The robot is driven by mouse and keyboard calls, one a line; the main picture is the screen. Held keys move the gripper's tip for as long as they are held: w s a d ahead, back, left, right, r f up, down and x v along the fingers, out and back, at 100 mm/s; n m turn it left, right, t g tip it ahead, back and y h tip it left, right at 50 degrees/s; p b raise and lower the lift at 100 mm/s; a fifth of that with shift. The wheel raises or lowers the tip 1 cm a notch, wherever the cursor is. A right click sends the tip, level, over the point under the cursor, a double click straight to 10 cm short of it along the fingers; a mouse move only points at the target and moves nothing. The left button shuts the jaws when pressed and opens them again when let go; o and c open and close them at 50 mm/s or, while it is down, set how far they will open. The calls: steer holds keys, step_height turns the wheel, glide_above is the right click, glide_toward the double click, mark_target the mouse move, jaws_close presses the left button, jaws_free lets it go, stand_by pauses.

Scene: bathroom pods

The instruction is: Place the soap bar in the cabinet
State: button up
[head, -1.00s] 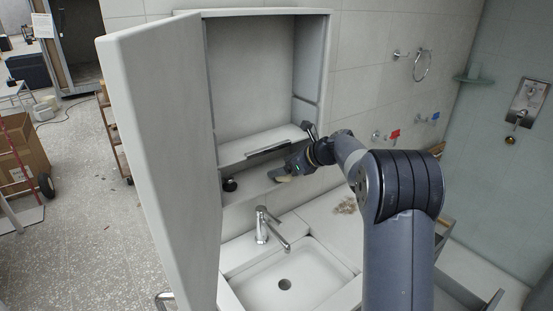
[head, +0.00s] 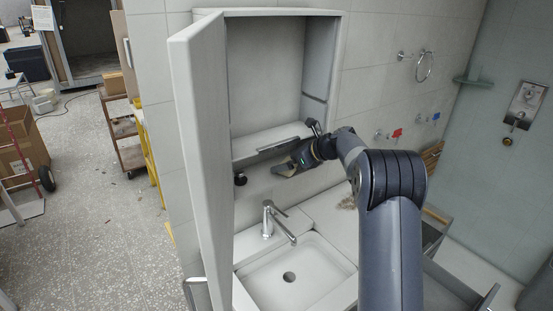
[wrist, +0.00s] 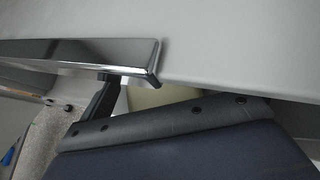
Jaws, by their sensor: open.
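The white wall cabinet (head: 265,70) has its door (head: 205,140) swung open to the left, and its upper compartment looks empty. My gripper (head: 283,169) is open, low in front of the cabinet's bottom part, just below the metal rail (head: 278,144). A small pale cream piece, probably the soap bar (wrist: 160,97), shows in the wrist view, mostly hidden behind my dark gripper body. I cannot tell whether it lies between the fingers or touches them. The rail also crosses the left of the wrist view (wrist: 85,52).
A sink (head: 290,275) with a chrome tap (head: 272,218) stands below the cabinet. A brown brush-like thing (head: 348,202) lies on the counter to the right. Drawers stand open at lower right. The floor at left is mostly clear, with a trolley (head: 125,130) and cardboard box (head: 22,160).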

steer(key=shift+s+d+r, duration=0.2)
steer(key=shift+s, duration=0.15)
steer(key=b+v, duration=0.2)
steer(key=v, duration=0.9)
steer(key=shift+r, duration=0.4)
